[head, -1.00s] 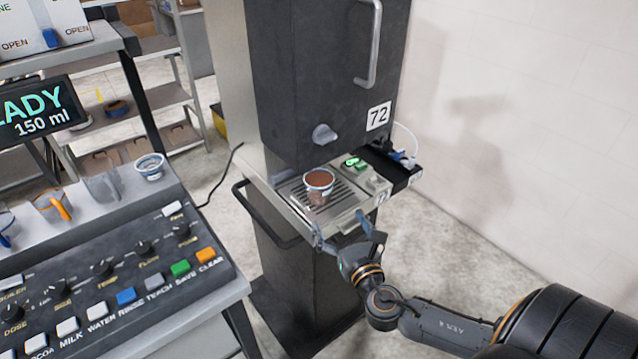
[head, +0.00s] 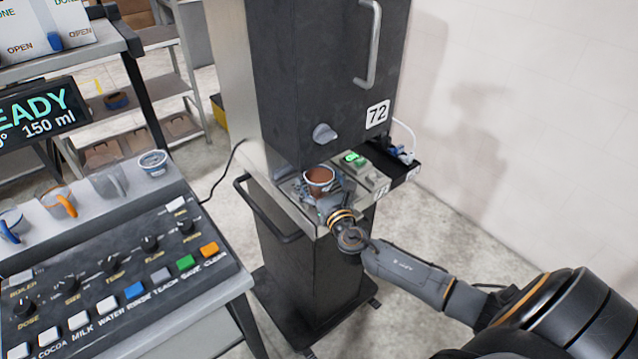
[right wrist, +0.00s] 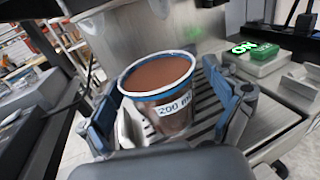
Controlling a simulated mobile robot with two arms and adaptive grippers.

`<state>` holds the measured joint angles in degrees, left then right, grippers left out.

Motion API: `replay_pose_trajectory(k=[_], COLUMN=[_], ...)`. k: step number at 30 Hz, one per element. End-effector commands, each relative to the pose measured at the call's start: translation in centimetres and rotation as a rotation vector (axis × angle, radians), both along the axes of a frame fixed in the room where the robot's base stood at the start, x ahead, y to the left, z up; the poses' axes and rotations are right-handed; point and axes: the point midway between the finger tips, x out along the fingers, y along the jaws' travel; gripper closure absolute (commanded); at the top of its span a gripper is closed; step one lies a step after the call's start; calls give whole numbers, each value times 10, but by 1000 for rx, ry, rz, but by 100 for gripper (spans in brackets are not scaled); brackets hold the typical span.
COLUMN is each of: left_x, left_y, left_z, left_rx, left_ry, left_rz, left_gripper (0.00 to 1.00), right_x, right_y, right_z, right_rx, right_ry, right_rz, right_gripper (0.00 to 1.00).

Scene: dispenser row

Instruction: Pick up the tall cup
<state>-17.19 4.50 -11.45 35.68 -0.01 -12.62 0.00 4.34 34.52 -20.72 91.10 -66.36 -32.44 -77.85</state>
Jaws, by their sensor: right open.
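The tall cup (head: 319,177) stands upright on the drip tray of the dispenser marked 72, filled with something brown. In the right wrist view the cup (right wrist: 172,120) has a blue band under its rim and a "200 ml" label. My right gripper (head: 322,197) is at the cup from the front. In the right wrist view its open fingers (right wrist: 165,112) stand on both sides of the cup, with a gap at the right; contact at the left is unclear. The gripper hides the cup's lower part in the head view. My left gripper is not in view.
The slatted drip tray (right wrist: 207,105) lies under the cup, below the dark dispenser body (head: 325,80). A green lit switch (head: 354,160) sits just right. A control panel (head: 110,285) with several small cups behind it is at left.

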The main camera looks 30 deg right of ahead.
Motion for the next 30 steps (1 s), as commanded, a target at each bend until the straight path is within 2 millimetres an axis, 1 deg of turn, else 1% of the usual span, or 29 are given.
replay_pose_trajectory(k=[2, 8, 9, 11, 12, 14, 15, 18, 26, 30], left_x=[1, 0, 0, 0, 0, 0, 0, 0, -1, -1], left_y=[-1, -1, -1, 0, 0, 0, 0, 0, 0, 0], left_z=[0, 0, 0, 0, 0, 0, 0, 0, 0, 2], left_rx=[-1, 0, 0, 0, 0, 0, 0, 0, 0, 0], left_ry=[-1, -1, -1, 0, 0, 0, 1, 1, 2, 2], left_rz=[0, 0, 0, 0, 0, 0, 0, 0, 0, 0], left_gripper=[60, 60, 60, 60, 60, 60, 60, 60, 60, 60], right_x=[3, 3, 3, 3, 3, 3, 3, 3, 3, 3], right_y=[-1, -1, -1, -1, -1, -1, -1, -1, -1, -1], right_z=[0, -1, -1, -1, -1, -1, -1, -1, 1, 9], right_rx=[0, 0, 0, 1, 1, 1, 1, 1, 1, 1], right_ry=[1, 1, 1, 1, 1, 1, 0, 1, -1, -3], right_rz=[1, 1, 1, 1, 1, 0, 0, 0, 0, 0], right_gripper=[10, 10, 18, 30, 38, 51, 59, 77, 77, 77])
